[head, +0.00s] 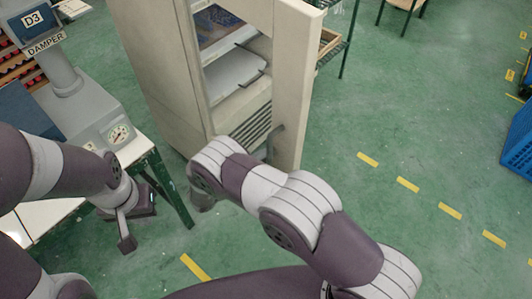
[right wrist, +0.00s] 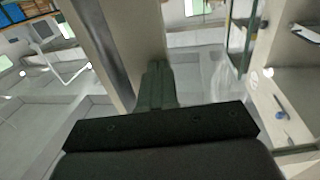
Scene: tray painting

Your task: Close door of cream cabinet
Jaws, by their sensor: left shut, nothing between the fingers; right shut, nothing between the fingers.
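The cream cabinet (head: 155,60) stands at the upper middle of the head view, its front open. My left gripper (head: 126,238) is shut and empty, left of the cabinet, beside a table.
Inside the cabinet are shelves with trays (head: 232,72). A grey device labelled DAMPER (head: 75,105) stands on the table at left. A blue crate (head: 520,140) is at the far right. Green floor with yellow dashes (head: 408,185) is clear right of the door.

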